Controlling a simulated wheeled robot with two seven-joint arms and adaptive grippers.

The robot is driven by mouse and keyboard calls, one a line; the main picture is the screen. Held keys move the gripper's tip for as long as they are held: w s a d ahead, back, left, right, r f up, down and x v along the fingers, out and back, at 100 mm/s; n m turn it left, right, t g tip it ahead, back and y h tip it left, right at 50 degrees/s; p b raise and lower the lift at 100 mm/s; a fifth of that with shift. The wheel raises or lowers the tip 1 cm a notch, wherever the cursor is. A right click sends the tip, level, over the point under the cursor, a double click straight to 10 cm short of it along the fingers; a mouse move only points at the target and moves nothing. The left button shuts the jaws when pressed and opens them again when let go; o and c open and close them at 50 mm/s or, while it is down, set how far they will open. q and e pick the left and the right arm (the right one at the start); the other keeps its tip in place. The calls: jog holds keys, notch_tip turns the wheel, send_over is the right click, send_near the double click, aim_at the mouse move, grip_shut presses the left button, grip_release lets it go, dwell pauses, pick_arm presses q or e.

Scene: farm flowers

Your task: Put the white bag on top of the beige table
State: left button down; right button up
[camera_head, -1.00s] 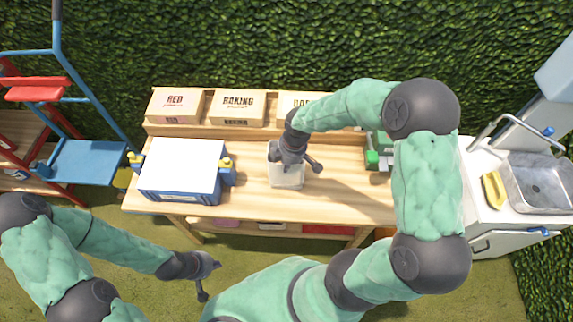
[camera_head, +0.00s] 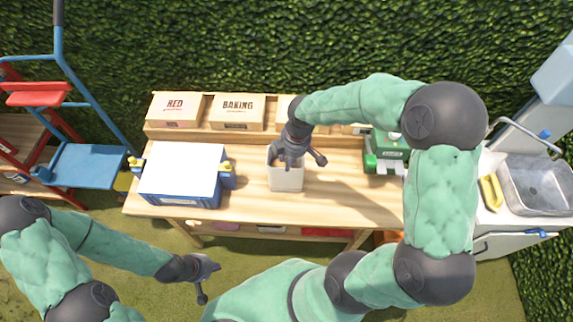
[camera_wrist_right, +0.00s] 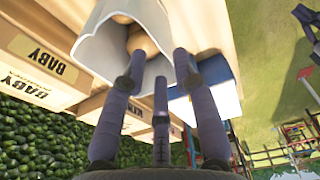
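The white bag (camera_head: 286,180) stands upright on the beige wooden table (camera_head: 340,203), near the table's middle. In the right wrist view the bag (camera_wrist_right: 95,45) is open, with round tan items inside. My right gripper (camera_head: 303,164) is over the bag's opening in the head view. Its fingers (camera_wrist_right: 160,68) are spread in the right wrist view, one overlapping the bag's mouth and another beside its rim; I cannot tell whether they touch it. My left gripper (camera_head: 212,282) is open and empty, in front of the table's lower left edge.
A blue box with a white top (camera_head: 182,172) stands left of the bag. A green device (camera_head: 386,152) is to the right. Cartons (camera_head: 238,112) line the back shelf. A sink (camera_head: 535,185) is far right. Table space right of the bag is clear.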

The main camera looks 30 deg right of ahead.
pick_arm(q)
jog(key=shift+r+p, duration=0.3)
jog(key=shift+r, duration=0.15)
pick_arm(e)
jog(key=r, duration=0.6)
jog(key=shift+s+d, duration=0.3)
jog(key=shift+f, duration=0.1)
